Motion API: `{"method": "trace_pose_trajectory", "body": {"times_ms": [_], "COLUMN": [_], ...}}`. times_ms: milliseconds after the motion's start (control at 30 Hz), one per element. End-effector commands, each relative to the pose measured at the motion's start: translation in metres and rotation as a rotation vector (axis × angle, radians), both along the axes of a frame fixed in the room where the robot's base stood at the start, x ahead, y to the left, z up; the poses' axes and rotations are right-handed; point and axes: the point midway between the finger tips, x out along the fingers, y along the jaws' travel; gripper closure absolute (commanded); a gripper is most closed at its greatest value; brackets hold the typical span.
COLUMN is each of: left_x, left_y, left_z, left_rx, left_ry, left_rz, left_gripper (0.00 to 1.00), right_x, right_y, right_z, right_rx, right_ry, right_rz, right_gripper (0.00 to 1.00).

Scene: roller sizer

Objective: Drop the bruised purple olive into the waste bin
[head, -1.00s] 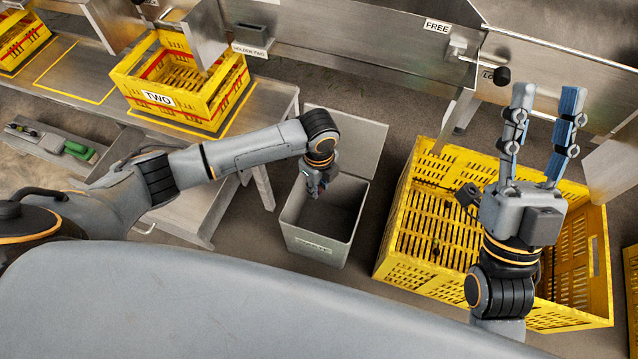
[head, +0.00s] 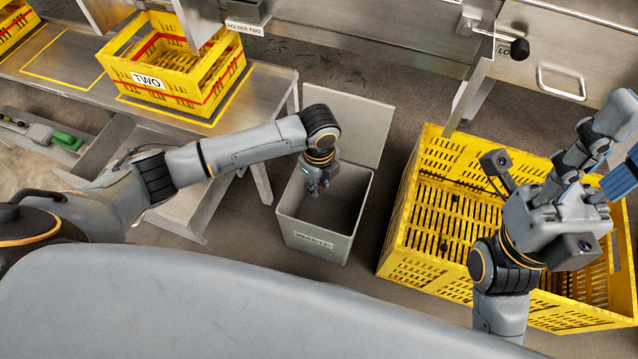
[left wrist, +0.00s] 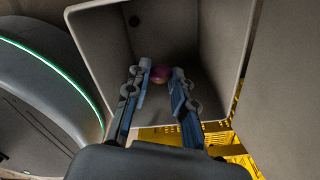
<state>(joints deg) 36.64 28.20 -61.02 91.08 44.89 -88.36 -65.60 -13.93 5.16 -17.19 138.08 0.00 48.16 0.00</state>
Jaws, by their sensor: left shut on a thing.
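The bruised purple olive (left wrist: 160,73) is held between the fingertips of my left gripper (left wrist: 162,77) in the left wrist view. In the head view my left gripper (head: 317,189) points down at the mouth of the grey waste bin (head: 316,246). The bin's lid (head: 352,129) stands open behind it. The bin's inner walls also show in the left wrist view (left wrist: 218,38), around the fingertips. My right gripper (head: 612,145) is at the right of the head view, over the large yellow crate, with its fingers apart and nothing seen between them.
The large yellow crate (head: 430,263) stands right of the bin and holds a few small dark things. A smaller yellow crate marked TWO (head: 150,82) sits on the metal bench (head: 270,92) at the left. A metal machine panel (head: 370,40) runs along the back.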

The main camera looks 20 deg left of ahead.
Motion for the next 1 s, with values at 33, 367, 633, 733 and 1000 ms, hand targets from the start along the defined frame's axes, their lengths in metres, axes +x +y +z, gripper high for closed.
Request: {"method": "trace_pose_trajectory", "body": {"times_ms": [33,367,633,733,1000], "left_x": [0.0003,0.0001,0.0000,0.0000,0.0008], "left_y": [0.0000,0.0000,0.0001,0.0001,0.0000], "left_z": [-0.0047,-0.0051,-0.0053,-0.0053,0.0039], "left_rx": [0.000,0.000,0.000,0.000,-0.001], "left_ry": [-0.001,-0.001,0.000,0.000,-0.002], "left_rz": [0.000,0.000,0.000,0.000,0.000], "left_gripper": [0.87,0.87,0.50,0.50,0.50], "right_x": [0.0003,0.0020,0.0020,0.0020,0.0019], "right_y": [0.0002,0.0009,0.0010,0.0010,0.0008], "right_z": [-0.0012,0.0041,0.0040,0.0040,0.0037], "right_rx": [0.000,-0.003,-0.003,-0.003,-0.002], "right_ry": [-0.013,-0.025,-0.024,-0.024,-0.024], "right_rz": [0.000,-0.001,-0.001,-0.001,-0.002], "right_gripper": [0.60,0.60,0.60,0.60,0.60]}}
